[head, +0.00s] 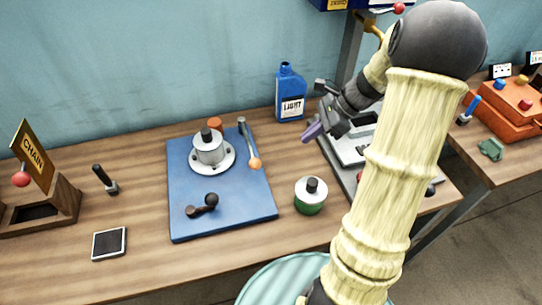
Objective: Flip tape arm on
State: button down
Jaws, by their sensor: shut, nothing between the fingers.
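A grey lever with an orange ball end (249,143) lies along the right side of a blue board (230,205). A short dark lever with a black knob (203,206) is at the board's front. I cannot tell by label which part is the tape arm. A grey machine (340,150) stands to the right, largely hidden behind my arm. My gripper (308,135), with purplish fingertips, is shut and empty. In the picture it lies right of the orange-ended lever, apart from it, just below the blue bottle and beside the grey machine.
A blue "LIGHT" bottle (290,95) stands at the back. A silver flanged cylinder (209,151) sits on the board. A green-and-white jar (310,196) stands right of the board. A wooden "CHAIN" box (60,207) and a dark flat pad (109,243) are at left.

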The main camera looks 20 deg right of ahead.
jog(key=a+r+x, duration=0.1)
jog(key=a+x, duration=0.1)
jog(key=x, duration=1.1)
jog(key=shift+w+r+p, duration=0.15)
jog(key=shift+r+p, duration=0.1)
jog(key=shift+p, duration=0.1)
